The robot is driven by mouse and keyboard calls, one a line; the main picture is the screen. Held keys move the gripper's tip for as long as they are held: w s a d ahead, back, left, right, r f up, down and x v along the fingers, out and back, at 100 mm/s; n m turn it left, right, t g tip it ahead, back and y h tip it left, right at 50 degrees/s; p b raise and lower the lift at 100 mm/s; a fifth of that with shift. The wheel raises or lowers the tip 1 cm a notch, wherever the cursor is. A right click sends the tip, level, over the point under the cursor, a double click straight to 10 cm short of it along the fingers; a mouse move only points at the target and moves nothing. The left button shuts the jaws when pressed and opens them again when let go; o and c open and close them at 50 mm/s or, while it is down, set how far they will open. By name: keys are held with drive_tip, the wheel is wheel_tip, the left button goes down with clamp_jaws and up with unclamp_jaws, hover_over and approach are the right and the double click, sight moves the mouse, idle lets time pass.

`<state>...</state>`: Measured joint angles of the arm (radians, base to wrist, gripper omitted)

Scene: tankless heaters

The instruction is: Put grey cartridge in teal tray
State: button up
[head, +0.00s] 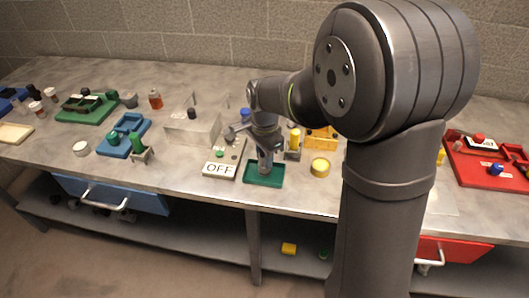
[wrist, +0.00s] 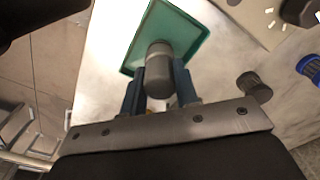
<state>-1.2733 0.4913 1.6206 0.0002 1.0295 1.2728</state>
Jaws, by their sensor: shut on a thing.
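The grey cartridge (wrist: 158,68) is a grey cylinder with a rounded end, held between the two fingers of my gripper (wrist: 158,90) in the wrist view. My gripper (head: 264,165) also shows in the head view, pointing down over the teal tray, with the cartridge mostly hidden there. The teal tray (head: 250,180) is a shallow rectangle near the front edge of the bench. In the wrist view the teal tray (wrist: 204,52) lies behind the cartridge's end. I cannot tell whether the cartridge touches the tray floor.
A yellow round container (head: 320,167) and a small holder with a yellow cylinder (head: 294,143) stand to the right. A clear box (head: 192,131) and a blue tray (head: 124,135) are further left. A red tray (head: 490,165) lies far right.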

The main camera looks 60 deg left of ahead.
drive_tip(key=shift+f, duration=0.6)
idle(0.3)
drive_tip(key=o, duration=1.1)
drive_tip(key=shift+r, duration=0.1)
wheel_tip(320, 180, up, 17)
drive_tip(key=shift+r, duration=0.15)
wheel_tip(320, 180, down, 17)
drive_tip(key=shift+f, duration=0.2)
drive_tip(key=shift+r, duration=0.1)
